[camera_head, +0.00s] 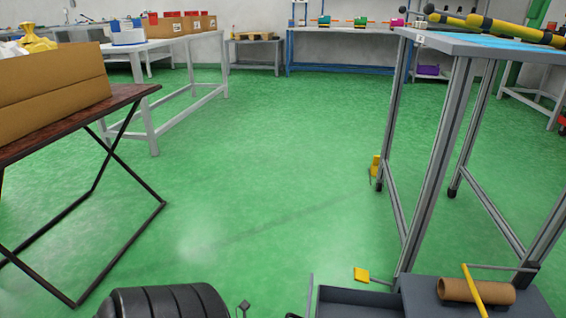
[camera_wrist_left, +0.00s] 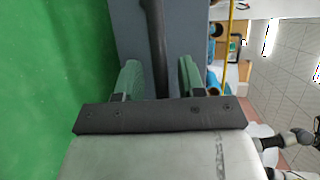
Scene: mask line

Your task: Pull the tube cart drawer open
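The tube cart (camera_head: 415,293) is a low dark grey unit at the bottom right of the head view, with a brown tube (camera_head: 478,291) on top. A dark open-topped tray, seemingly its drawer (camera_head: 355,296), shows on its left side, cut off by the frame edge. In the left wrist view, a grey panel (camera_wrist_left: 185,25) fills the top middle, with a dark bar handle (camera_wrist_left: 154,45) in front. My left gripper (camera_wrist_left: 160,80) is open, its two green fingers on either side of the handle. A gap shows between handle and right finger. My right gripper is not in view.
A grey-legged workbench (camera_head: 440,150) stands behind the cart. A brown table (camera_head: 60,125) with a cardboard box (camera_head: 55,90) stands at left, a white table (camera_head: 165,42) beyond it. The green floor between is clear.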

